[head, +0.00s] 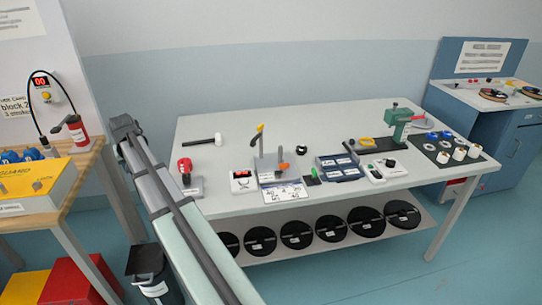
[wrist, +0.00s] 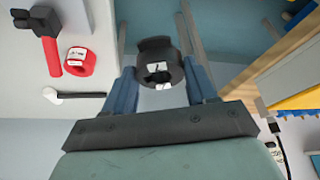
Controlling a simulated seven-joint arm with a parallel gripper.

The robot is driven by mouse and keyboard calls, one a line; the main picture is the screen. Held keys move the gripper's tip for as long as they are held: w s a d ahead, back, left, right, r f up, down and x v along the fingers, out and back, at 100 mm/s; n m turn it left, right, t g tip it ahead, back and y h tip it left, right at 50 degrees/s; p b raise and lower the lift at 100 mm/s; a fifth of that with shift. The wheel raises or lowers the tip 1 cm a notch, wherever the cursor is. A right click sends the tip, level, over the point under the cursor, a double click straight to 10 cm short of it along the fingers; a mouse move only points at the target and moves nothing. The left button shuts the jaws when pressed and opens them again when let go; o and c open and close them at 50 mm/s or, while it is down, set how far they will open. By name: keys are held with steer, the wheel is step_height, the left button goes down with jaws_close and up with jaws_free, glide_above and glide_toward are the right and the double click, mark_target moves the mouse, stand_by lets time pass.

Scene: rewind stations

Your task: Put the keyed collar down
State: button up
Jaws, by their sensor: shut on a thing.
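In the head view my arm reaches up past the left end of the white table, and the collar cannot be made out there. Another small black ring (head: 302,150) lies on the table.
The white table (head: 240,130) carries a mallet (head: 205,141), a red-topped device (head: 186,172) and several fixtures. Its left back area is fairly clear. A wooden bench (head: 75,185) with a yellow box (head: 40,182) stands left. Black discs (head: 297,234) fill the lower shelf.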

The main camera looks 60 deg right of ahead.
steer(key=d+r+m+h, duration=0.1)
steer(key=d+r+m, duration=0.15)
steer(key=d, duration=0.85)
steer(key=d+r+m, duration=0.1)
steer(key=d+r, duration=0.2)
steer(key=d, duration=0.9)
steer(key=s+d+m+g, duration=0.1)
steer(key=s+d, duration=0.3)
steer(key=d, duration=0.3)
steer(key=s+d+m, duration=0.1)
steer(key=s+d, duration=0.3)
steer(key=d, duration=0.3)
steer(key=m+g+h, duration=0.1)
steer(key=m+g, duration=0.1)
steer(key=m, duration=0.1)
glide_above(344, 159)
steer(key=a, duration=0.2)
step_height(344, 159, down, 7)
steer(key=f, duration=0.6)
steer(key=shift+s+d+f, duration=0.15)
steer(key=shift+s, duration=0.15)
step_height(344, 159, down, 2)
steer(key=shift+f, duration=0.25)
steer(key=shift+f+t, duration=0.25)
steer(key=shift+t, duration=0.05)
